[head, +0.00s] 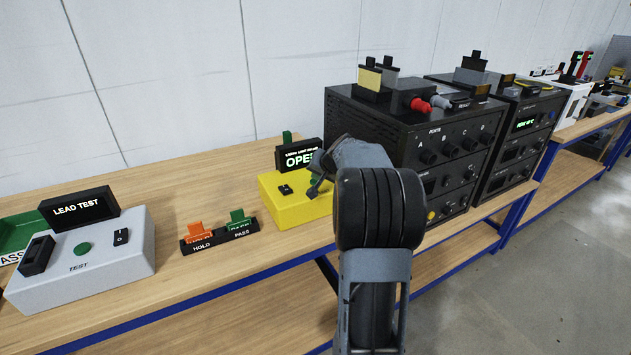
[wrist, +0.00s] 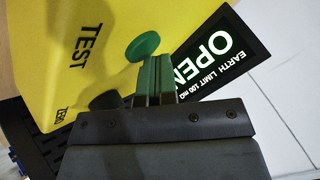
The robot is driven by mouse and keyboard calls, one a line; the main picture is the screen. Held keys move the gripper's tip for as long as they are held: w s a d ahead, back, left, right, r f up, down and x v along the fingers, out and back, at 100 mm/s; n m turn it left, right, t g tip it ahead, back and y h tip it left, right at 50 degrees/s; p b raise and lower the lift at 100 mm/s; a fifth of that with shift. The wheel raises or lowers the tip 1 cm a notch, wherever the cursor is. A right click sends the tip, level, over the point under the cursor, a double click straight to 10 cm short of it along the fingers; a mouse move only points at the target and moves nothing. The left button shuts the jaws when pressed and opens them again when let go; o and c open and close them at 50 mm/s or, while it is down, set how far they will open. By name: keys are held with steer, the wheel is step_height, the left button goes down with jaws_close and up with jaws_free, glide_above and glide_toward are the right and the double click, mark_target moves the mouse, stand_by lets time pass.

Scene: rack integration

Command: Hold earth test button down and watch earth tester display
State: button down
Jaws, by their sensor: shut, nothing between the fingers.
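The earth tester is a yellow box (head: 287,212) on the bench in the head view, and its yellow face (wrist: 60,40) marked TEST fills the upper left of the wrist view. Its display (head: 302,159) reads OPEN; in the wrist view the display (wrist: 215,62) also shows EARTH LIMIT 100 mΩ. The round green test button (wrist: 143,46) stands up from the yellow face. My gripper (wrist: 154,68) is shut and empty, its fingertips right beside the button's edge. I cannot tell whether they touch it. In the head view my gripper (head: 316,188) is over the box's right side, and the button is hidden.
A grey lead test box (head: 80,262) stands at left. A black holder with orange HOLD and green PASS tags (head: 220,236) sits between it and the tester. Black rack instruments (head: 450,140) stand close on the right. Bare bench (head: 180,195) lies behind the tags.

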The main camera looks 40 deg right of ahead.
stand_by(0.7)
steer(key=shift+r+p, duration=0.45)
steer(key=shift+r, duration=0.3)
steer(key=shift+r+p, duration=1.75)
steer(key=shift+r, duration=0.8)
